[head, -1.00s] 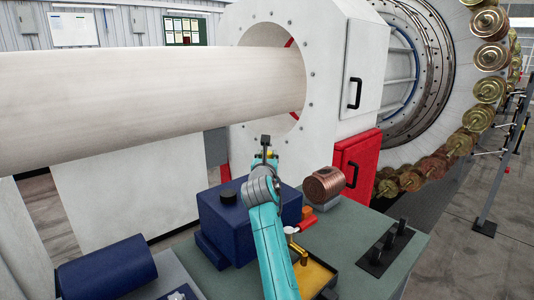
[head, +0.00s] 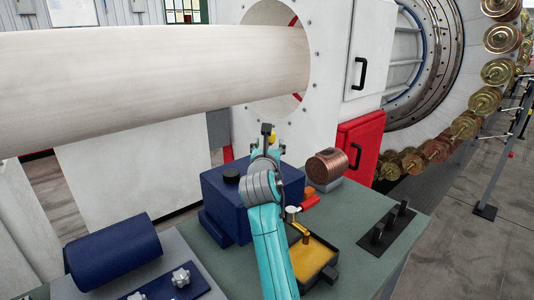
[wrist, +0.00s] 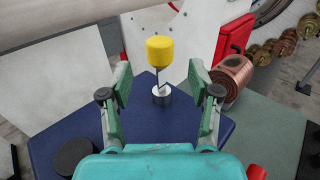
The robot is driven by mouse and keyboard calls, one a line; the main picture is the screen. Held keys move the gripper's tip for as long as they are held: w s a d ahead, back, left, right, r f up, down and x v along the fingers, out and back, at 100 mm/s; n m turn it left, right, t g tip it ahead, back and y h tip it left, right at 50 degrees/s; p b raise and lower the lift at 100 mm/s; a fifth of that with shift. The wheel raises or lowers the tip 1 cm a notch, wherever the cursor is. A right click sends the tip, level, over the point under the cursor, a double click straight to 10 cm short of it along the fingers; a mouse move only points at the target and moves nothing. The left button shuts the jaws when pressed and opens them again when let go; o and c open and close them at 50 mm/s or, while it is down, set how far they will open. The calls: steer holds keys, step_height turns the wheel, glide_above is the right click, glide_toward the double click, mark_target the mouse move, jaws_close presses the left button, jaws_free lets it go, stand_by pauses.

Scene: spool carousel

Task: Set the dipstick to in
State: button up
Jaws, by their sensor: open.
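The dipstick has a yellow knob (wrist: 160,50) on a thin rod that stands up from a short metal collar (wrist: 162,95) on top of the blue box (wrist: 150,128). A stretch of rod shows between the knob and the collar. In the wrist view my gripper (wrist: 161,78) is open, with one finger on each side of the dipstick and neither touching it. In the head view my gripper (head: 266,150) is over the blue box (head: 212,190), and the yellow knob (head: 272,138) shows just behind it.
A black cap (head: 231,176) sits on the box's left top. A copper coil (head: 327,166) stands to the right, with a yellow tray (head: 312,258) in front. A large white pipe (head: 150,85) runs above and behind. A red box (head: 360,145) stands behind the coil.

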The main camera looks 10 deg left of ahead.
steer(key=shift+s+d, duration=0.15)
steer(key=shift+s, duration=1.15)
steer(key=shift+s+d, duration=0.15)
steer(key=shift+s, duration=1.15)
steer(key=w, duration=0.4)
steer(key=w+a, duration=0.1)
steer(key=w, duration=0.3)
steer(key=w+r, duration=0.1)
steer(key=w, duration=0.3)
steer(key=shift+a, duration=0.2)
jaws_close()
